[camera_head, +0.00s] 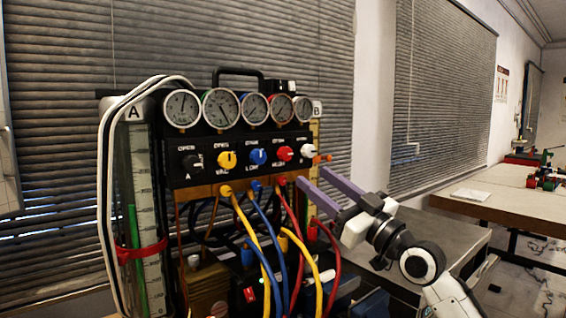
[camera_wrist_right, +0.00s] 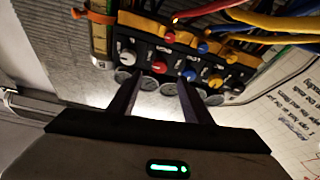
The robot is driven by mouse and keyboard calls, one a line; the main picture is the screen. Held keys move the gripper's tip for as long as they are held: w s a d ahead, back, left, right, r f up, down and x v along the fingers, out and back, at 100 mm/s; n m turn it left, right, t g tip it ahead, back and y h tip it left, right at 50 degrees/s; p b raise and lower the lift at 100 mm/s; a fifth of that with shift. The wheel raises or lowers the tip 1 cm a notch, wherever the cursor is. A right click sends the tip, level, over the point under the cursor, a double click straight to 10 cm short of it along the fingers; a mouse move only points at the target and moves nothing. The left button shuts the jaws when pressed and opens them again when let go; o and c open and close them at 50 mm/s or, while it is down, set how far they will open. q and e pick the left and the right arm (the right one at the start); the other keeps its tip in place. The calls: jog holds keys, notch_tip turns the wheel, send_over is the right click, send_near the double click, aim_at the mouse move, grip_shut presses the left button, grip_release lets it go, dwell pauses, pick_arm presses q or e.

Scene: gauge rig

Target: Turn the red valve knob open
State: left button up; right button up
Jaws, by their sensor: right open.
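The red valve knob (camera_head: 284,153) sits on the black front panel (camera_head: 240,160) of the gauge rig, between a blue knob (camera_head: 258,156) and a white knob (camera_head: 308,150). It has a pale pointer mark. My right gripper (camera_head: 312,176) is open and empty, in front of the panel, below and right of the red knob. In the right wrist view, which is upside down, the red knob (camera_wrist_right: 160,69) shows between the open fingertips (camera_wrist_right: 158,76), apparently beyond them. Contact is not visible. My left gripper is not in view.
Several round gauges (camera_head: 222,107) line the rig's top. A yellow knob (camera_head: 227,160) and a black knob (camera_head: 192,161) are further left. Yellow, blue and red hoses (camera_head: 293,222) hang below the panel, left of my right gripper. A table (camera_head: 490,200) stands at right.

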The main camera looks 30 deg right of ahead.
aim_at(288, 157)
jog(key=p+x, duration=0.2)
jog(key=x, duration=0.6)
jog(key=shift+w+r, duration=0.3)
jog(key=shift+r, duration=0.05)
jog(key=shift+w+a+r+p, duration=0.15)
jog(key=shift+w+p, duration=0.15)
jog(key=shift+w, duration=0.2)
jog(key=c, duration=1.1)
